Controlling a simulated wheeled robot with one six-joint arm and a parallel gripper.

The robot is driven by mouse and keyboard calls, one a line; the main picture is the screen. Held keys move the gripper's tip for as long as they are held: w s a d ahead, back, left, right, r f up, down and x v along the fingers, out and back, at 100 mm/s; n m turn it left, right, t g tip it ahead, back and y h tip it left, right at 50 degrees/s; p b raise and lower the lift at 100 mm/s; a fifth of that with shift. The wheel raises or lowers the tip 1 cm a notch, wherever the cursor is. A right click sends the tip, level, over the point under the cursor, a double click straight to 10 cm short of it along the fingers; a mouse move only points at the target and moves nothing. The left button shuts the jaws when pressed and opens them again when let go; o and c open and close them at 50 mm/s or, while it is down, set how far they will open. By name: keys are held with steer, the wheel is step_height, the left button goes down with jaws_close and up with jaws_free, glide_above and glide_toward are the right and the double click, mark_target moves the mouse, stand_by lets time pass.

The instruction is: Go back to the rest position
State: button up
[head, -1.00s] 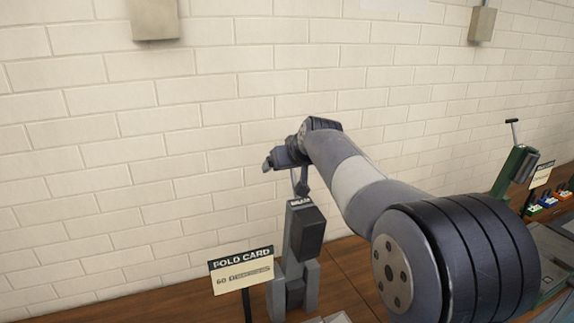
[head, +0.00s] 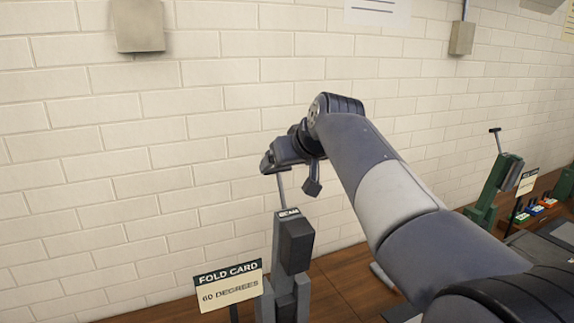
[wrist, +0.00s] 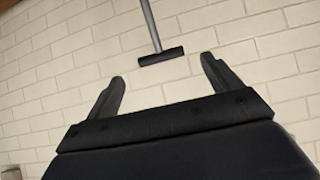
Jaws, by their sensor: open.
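My gripper (head: 268,163) is raised in front of the brick wall, at the end of my bent arm. In the wrist view my gripper (wrist: 162,82) has its two dark fingers spread wide, with nothing between the tips. A T-shaped handle (wrist: 161,56) on a thin grey rod shows just beyond the fingertips, apart from them. In the head view the rod (head: 281,188) rises from a grey clamp-like machine (head: 293,245) with a dark block, and its top is hidden behind my gripper.
A sign (head: 229,287) reading "FOLD CARD 60 DEGREES" stands left of the machine. A green lever machine (head: 497,190), a smaller sign (head: 526,185) and coloured items (head: 533,210) stand at the right on the wooden bench (head: 345,275). A box (head: 138,25) hangs on the wall.

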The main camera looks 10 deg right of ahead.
mark_target(279, 172)
steer(key=p+x, duration=0.2)
steer(key=x, duration=0.9)
steer(key=shift+w+a+r+p, duration=0.1)
steer(key=shift+r+p, duration=0.05)
steer(key=shift+p, duration=0.25)
steer(key=shift+b, duration=0.3)
steer(key=shift+s+d+r, duration=0.2)
steer(key=shift+s+d, duration=0.05)
steer(key=shift+s, duration=0.5)
steer(key=shift+w+a+f, duration=0.1)
steer(key=shift+w+f, duration=0.1)
steer(key=shift+w, duration=0.1)
steer(key=shift+s+r, duration=0.1)
steer(key=shift+r, duration=0.05)
